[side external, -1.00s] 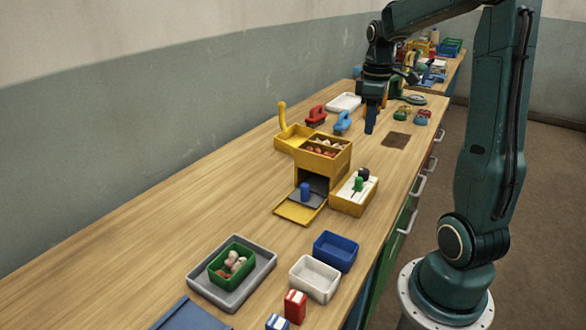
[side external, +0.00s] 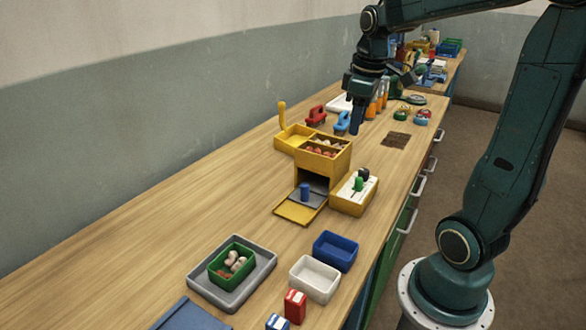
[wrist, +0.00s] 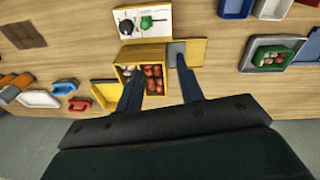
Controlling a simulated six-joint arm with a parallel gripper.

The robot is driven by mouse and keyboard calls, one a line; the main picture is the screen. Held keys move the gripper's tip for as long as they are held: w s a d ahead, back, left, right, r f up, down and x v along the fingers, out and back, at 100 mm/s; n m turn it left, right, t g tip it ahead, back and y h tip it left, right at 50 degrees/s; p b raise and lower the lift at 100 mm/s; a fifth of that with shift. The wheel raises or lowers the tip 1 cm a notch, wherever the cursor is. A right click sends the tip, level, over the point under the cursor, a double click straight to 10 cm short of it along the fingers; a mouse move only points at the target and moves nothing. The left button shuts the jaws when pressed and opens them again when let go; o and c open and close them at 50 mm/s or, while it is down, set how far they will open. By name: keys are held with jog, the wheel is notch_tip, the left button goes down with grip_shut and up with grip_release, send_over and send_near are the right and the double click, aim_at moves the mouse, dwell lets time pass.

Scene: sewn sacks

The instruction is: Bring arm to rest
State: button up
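My gripper (side external: 357,121) hangs fingers-down over the back half of the bench, just behind the yellow box in the side view. In the wrist view my gripper (wrist: 160,66) has its two dark blue fingers spread apart with nothing between them. Below them the wrist view shows the yellow box (wrist: 121,58), with red and pale items in its two top compartments.
A yellow block with a white top (side external: 352,198) stands right of the box. Red (side external: 316,115) and blue (side external: 342,122) clamp-like tools and orange bottles (side external: 371,108) lie near my gripper. Blue (side external: 335,251) and white (side external: 315,279) bins and a grey tray (side external: 262,283) stand in front. The left bench is clear.

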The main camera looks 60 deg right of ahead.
jog(key=s+a+t, duration=0.2)
jog(key=s+a, duration=0.2)
jog(key=a, duration=0.4)
jog(key=s+a+m+t, duration=0.1)
jog(key=s+a+t, duration=0.1)
jog(key=s+a, duration=0.3)
jog(key=shift+a+r+m+y, duration=0.15)
jog(key=shift+a+m+y, duration=0.2)
jog(key=shift+a, duration=1.4)
